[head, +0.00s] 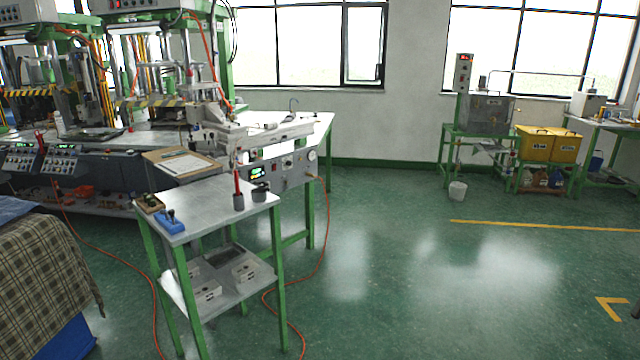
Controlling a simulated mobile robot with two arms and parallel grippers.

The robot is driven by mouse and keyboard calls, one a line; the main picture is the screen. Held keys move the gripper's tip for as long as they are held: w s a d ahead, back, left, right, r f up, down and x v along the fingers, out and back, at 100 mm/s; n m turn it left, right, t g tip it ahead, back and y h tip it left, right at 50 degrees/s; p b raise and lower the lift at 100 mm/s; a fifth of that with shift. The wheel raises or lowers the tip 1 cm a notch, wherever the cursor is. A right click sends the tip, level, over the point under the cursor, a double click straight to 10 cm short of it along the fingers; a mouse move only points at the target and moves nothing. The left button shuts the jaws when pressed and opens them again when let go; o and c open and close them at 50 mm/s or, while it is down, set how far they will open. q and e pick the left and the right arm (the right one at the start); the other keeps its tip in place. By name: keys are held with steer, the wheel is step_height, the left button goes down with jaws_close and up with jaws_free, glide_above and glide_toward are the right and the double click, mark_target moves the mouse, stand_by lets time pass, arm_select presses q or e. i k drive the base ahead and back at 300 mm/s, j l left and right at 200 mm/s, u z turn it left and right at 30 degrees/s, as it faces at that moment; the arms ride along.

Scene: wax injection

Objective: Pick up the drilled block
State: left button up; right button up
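A small brown block (150,203) lies on the left corner of the small green-legged table (205,208). It looks like the drilled block, but it is too small to make out holes. A blue piece (169,224) with a dark upright part sits just in front of it, near the table's front edge. Neither of my grippers is in view.
Two dark cups (239,202) stand at the table's right, one by a red upright stick. A lower shelf (222,289) holds pale boxes. Machines stand behind. An orange hose (325,225) crosses the floor. A checked cloth (45,265) covers something at left. The right floor is open.

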mark_target(271, 125)
steer(key=i+z, duration=0.25)
steer(key=i, duration=2)
